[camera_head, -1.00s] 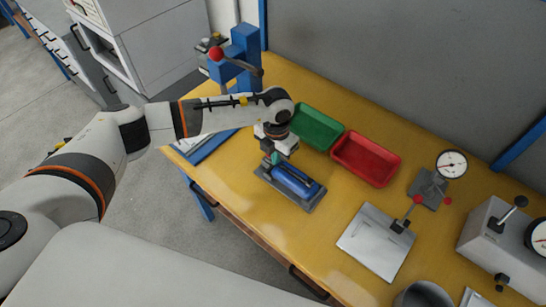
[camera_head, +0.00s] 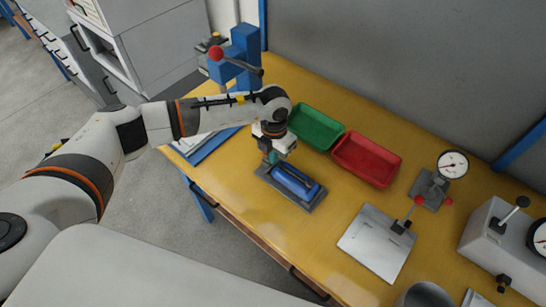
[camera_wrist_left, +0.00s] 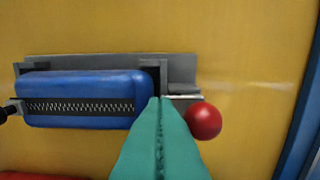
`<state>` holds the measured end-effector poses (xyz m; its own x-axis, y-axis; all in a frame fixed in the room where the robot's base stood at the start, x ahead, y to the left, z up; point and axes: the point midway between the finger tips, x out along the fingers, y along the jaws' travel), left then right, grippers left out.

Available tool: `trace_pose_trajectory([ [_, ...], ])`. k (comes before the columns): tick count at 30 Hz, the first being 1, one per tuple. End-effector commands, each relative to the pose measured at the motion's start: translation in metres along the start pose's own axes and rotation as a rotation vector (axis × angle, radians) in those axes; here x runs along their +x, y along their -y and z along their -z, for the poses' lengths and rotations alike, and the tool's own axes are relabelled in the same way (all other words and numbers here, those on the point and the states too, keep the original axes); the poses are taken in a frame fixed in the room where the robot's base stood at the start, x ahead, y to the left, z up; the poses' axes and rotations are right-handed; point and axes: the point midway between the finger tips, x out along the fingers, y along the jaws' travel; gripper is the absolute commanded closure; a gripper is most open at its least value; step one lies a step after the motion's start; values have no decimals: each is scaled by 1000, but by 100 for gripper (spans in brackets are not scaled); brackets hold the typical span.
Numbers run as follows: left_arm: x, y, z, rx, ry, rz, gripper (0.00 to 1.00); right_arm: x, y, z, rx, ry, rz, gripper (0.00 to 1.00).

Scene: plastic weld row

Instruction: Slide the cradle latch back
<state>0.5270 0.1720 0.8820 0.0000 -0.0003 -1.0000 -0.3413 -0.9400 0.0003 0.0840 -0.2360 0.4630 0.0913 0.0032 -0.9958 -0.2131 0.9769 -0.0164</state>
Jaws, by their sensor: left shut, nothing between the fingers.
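The grey cradle (camera_head: 318,202) lies on the yellow bench and holds a blue part (camera_head: 298,183). In the left wrist view the cradle (camera_wrist_left: 180,68) shows with the blue part (camera_wrist_left: 90,88), which has a ridged dark strip along it. The latch has a red ball knob (camera_wrist_left: 203,122) beside a pale metal pin at the cradle's right end. My left gripper (camera_head: 272,158) has its teal fingers shut and empty. In the wrist view its tips (camera_wrist_left: 161,100) lie just left of the knob, over the cradle's end; contact cannot be told. My right gripper is not in view.
A green tray (camera_head: 339,128) and a red tray (camera_head: 397,168) stand behind the cradle. A blue press (camera_head: 245,50) stands at the left, behind my arm. A dial gauge (camera_head: 452,163) and a metal plate (camera_head: 352,248) are to the right. Bare bench lies in front of the cradle.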

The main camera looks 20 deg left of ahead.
Motion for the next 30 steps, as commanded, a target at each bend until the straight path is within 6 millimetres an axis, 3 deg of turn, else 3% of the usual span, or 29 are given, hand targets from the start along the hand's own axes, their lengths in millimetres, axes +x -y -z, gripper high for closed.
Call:
trace_pose_trajectory([
  [14, -3, -14, 0, 0, 1, 0, 100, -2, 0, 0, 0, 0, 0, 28],
  [30, -55, -14, 0, 0, 0, 0, 100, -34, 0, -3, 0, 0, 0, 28],
])
